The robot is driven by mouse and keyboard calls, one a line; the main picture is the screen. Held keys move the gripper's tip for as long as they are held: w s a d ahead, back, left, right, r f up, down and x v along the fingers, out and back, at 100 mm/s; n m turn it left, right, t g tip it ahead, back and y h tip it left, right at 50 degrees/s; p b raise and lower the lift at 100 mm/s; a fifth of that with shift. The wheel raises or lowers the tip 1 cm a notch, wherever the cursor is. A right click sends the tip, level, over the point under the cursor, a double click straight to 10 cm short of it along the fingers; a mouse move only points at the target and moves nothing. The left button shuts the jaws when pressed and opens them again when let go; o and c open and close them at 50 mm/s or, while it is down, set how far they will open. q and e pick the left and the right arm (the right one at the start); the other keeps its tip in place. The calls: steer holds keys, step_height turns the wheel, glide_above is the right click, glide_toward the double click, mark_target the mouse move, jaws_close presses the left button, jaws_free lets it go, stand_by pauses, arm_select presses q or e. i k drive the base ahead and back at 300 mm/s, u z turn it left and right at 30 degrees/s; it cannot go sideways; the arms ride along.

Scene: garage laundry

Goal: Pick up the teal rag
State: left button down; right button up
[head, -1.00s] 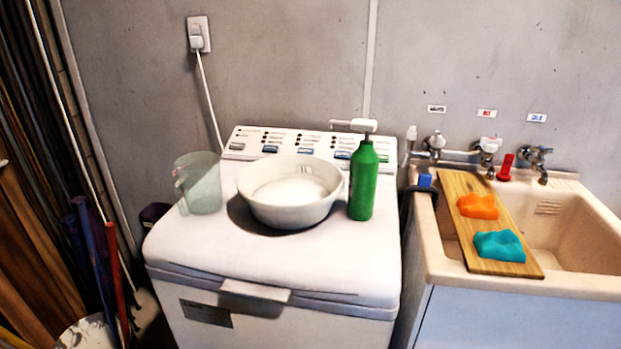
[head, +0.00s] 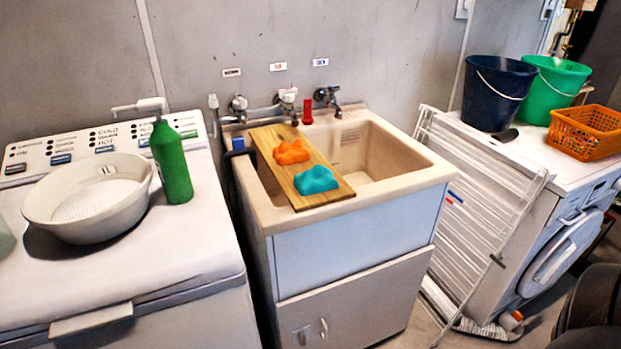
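The teal rag (head: 316,180) lies crumpled on the near end of a wooden board (head: 331,198). The board rests across the left part of the beige sink (head: 405,183). An orange rag (head: 291,152) lies on the same board, just behind the teal one and apart from it. Neither of my grippers shows in the head view.
A washer (head: 150,262) at the left holds a white basin (head: 92,212) and a green pump bottle (head: 171,163). A folded white drying rack (head: 470,215) leans right of the sink. Further right, a machine bears a navy bucket (head: 494,95), green bucket (head: 553,90) and orange basket (head: 585,135).

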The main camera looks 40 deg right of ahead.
mark_target(318, 180)
steer(key=u, duration=3)
steer(key=k, duration=1.25)
steer(key=z, duration=1.85)
